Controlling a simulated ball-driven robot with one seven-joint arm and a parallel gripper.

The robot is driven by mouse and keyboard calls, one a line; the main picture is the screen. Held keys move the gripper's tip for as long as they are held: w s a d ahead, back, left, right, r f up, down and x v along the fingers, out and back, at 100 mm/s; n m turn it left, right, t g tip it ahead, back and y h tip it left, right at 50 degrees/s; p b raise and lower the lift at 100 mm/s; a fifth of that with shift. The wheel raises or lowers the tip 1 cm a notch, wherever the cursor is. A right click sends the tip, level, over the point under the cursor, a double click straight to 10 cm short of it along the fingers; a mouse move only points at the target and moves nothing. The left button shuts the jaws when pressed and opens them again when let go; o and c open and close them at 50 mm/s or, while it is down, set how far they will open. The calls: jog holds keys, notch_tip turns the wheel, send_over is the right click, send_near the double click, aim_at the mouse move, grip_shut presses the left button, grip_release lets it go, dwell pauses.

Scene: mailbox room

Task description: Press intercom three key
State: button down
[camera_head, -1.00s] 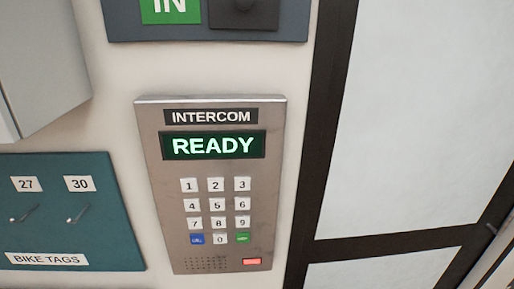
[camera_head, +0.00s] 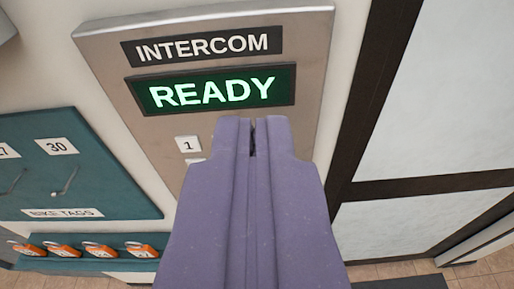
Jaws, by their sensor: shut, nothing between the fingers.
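The intercom (camera_head: 150,128) is a grey metal panel on the wall, with an INTERCOM label and a green display (camera_head: 212,90) that reads READY. The white 1 key (camera_head: 187,144) shows just left of my gripper. The top edge of one key below it also shows. The three key and most of the keypad are hidden behind my gripper. My purple gripper (camera_head: 253,122) is shut and empty, in front of the panel, with its tips just below the display. I cannot tell whether the tips touch the panel.
A teal BIKE TAGS board (camera_head: 95,165) with hooks is on the wall at left. A dark-framed door with pale panes (camera_head: 440,110) is at right. Tiled floor shows at the bottom.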

jog(key=w+f+m+p, duration=0.3)
jog(key=w+m+p, duration=0.2)
jog(key=p, duration=0.2)
notch_tip(320, 180, down, 13)
jog(key=s+m+p, duration=0.2)
jog(key=m+p, duration=1)
jog(key=shift+s+g+p, duration=0.3)
jog(key=shift+g+p, duration=0.1)
jog(key=shift+d, duration=0.1)
jog(key=r+p+x, duration=0.1)
jog(key=p+x, duration=0.7)
jog(key=x, duration=0.6)
